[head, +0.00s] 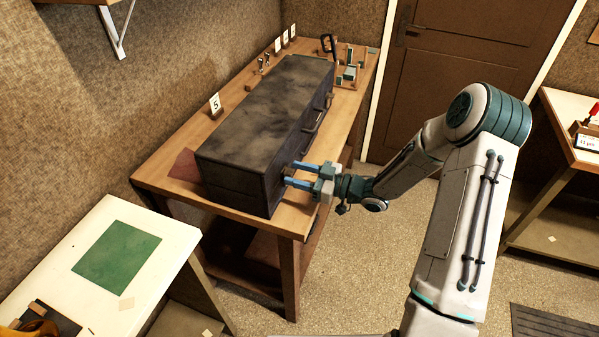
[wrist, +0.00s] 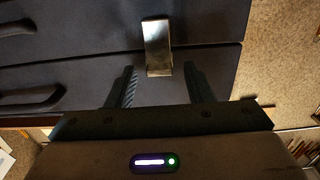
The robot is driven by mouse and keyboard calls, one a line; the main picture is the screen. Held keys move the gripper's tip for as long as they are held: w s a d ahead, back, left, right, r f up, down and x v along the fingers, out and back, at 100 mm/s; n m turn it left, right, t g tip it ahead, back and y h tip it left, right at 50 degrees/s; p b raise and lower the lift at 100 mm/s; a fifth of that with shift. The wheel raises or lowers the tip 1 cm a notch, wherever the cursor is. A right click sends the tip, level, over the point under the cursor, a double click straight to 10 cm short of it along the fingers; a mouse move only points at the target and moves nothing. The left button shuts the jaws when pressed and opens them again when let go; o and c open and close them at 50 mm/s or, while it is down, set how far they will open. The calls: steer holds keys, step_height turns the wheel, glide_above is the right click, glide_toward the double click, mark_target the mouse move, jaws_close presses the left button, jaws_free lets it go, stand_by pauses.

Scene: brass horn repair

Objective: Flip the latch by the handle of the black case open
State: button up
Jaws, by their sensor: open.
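The closed black case (head: 262,110) lies on the wooden workbench, its long front side facing my arm. A dark handle (head: 316,120) is midway along that side. My gripper (head: 288,173) is at the front side near the case's near end. In the wrist view, a shiny metal latch (wrist: 157,47) lies across the seam of the case (wrist: 90,40). My gripper (wrist: 159,70) is open and empty, one finger on each side of the latch's lower end. I cannot tell whether either finger touches the case. Dark bar-like parts show at the left of the wrist view.
The workbench (head: 262,221) has a narrow free strip in front of the case. Number cards, including card 5 (head: 215,104), and small tools stand behind it. A white table (head: 175,245) with a green mat (head: 117,256) is at lower left. Another bench stands at right.

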steer(key=c, duration=1)
steer(key=shift+f, duration=0.1)
